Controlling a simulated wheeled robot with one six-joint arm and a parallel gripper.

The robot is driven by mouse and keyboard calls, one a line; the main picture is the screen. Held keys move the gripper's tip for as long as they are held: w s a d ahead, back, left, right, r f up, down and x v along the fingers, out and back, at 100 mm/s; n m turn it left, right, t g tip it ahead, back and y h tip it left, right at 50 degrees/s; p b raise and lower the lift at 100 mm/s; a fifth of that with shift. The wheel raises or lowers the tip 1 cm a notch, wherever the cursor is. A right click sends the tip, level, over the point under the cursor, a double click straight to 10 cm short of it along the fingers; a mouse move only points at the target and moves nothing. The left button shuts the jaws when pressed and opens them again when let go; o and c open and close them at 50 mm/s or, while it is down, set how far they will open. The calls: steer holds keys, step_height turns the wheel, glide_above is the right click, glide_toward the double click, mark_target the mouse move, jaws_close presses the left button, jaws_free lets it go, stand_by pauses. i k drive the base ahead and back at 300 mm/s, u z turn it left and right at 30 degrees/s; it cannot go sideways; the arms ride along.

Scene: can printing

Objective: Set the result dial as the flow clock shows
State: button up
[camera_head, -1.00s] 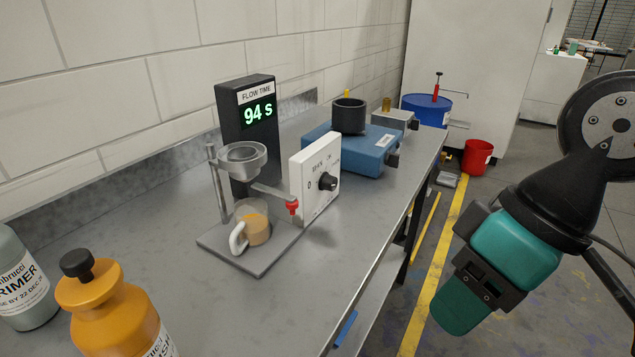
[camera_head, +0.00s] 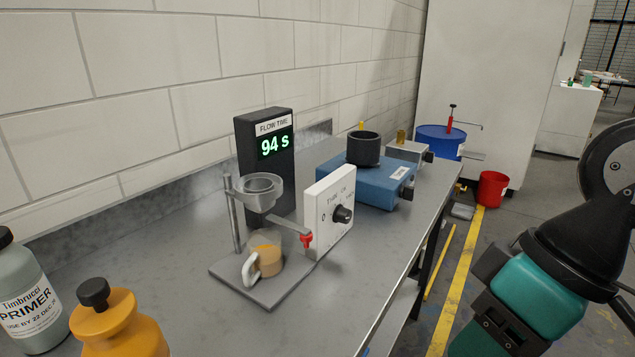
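The result dial (camera_head: 343,214) is a black knob on a white upright panel (camera_head: 314,198), to the right of the clock. The panel's lettering is small; I read a 0 left of the knob and part of a word like THIN above it. The knob's pointer direction is too small to tell. My arm's end shows at the lower right, well away from the dial. Its fingertips are out of the frame.
A stand with a metal cup (camera_head: 262,188), a red-tipped lever (camera_head: 305,240) and a mug of tan liquid (camera_head: 265,258) is before the panel. A blue device (camera_head: 372,182) stands behind. An orange bottle (camera_head: 118,325) and a primer bottle (camera_head: 28,300) stand at the near left.

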mark_target(341, 214)
steer(key=u, duration=0.05)
steer(key=k, duration=1.05)
steer(key=z, duration=0.8)
steer(key=i, duration=1.25)
steer(key=u, duration=0.9)
